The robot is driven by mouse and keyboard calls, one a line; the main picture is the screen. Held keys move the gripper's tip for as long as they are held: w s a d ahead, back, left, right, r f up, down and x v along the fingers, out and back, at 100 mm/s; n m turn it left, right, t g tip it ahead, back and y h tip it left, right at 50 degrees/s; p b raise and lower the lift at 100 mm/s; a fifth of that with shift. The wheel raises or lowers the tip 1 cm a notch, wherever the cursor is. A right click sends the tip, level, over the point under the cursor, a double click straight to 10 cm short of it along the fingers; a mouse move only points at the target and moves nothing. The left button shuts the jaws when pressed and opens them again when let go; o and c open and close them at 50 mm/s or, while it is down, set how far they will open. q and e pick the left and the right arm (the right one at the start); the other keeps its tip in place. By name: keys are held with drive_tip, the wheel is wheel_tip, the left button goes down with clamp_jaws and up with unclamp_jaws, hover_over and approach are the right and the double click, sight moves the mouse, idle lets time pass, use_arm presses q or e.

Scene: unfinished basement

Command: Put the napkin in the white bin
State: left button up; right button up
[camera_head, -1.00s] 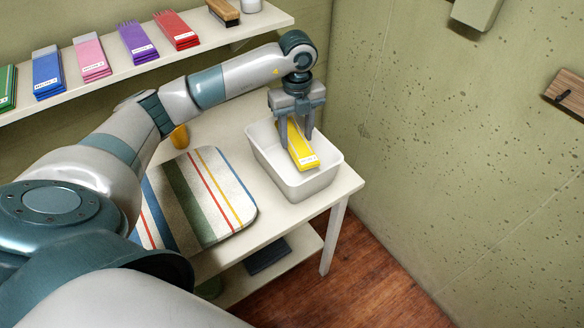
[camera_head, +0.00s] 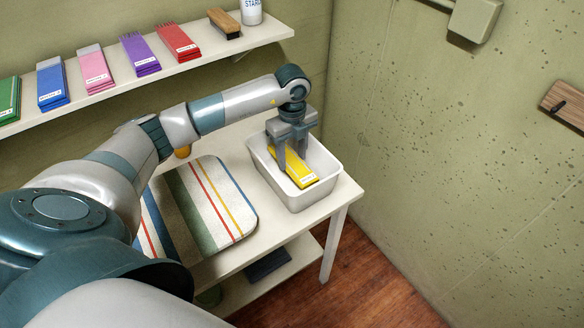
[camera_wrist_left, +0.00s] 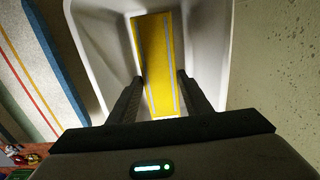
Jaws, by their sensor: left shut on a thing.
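The yellow napkin (camera_head: 302,175) is a folded strip with a small pale label at its near end. It is inside the white bin (camera_head: 307,200), low between the walls, tilted or lying flat; I cannot tell if it touches the floor of the bin. My left gripper (camera_head: 292,157) points down into the bin and is shut on the napkin. In the left wrist view the napkin (camera_wrist_left: 154,45) runs between the two fingers (camera_wrist_left: 160,78), with the bin's pale wall (camera_wrist_left: 208,50) around it. My right gripper is not in view.
The bin stands on a white table (camera_head: 338,192) at its right end, near the wall. A striped mat (camera_head: 205,205) lies left of it. A wall shelf (camera_head: 110,85) above holds several coloured folded napkins, a brush (camera_head: 224,23) and a white can (camera_head: 251,12).

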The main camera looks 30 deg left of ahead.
sight(292, 169)
use_arm(q)
drive_tip(key=shift+f, duration=1.05)
drive_tip(key=shift+f+p, duration=0.75)
drive_tip(key=shift+f, duration=1.15)
drive_tip(key=shift+f, duration=0.2)
drive_tip(key=o, duration=1)
drive_tip(key=shift+o, duration=0.2)
drive_tip(key=shift+r, duration=0.1)
drive_tip(key=shift+r, duration=0.15)
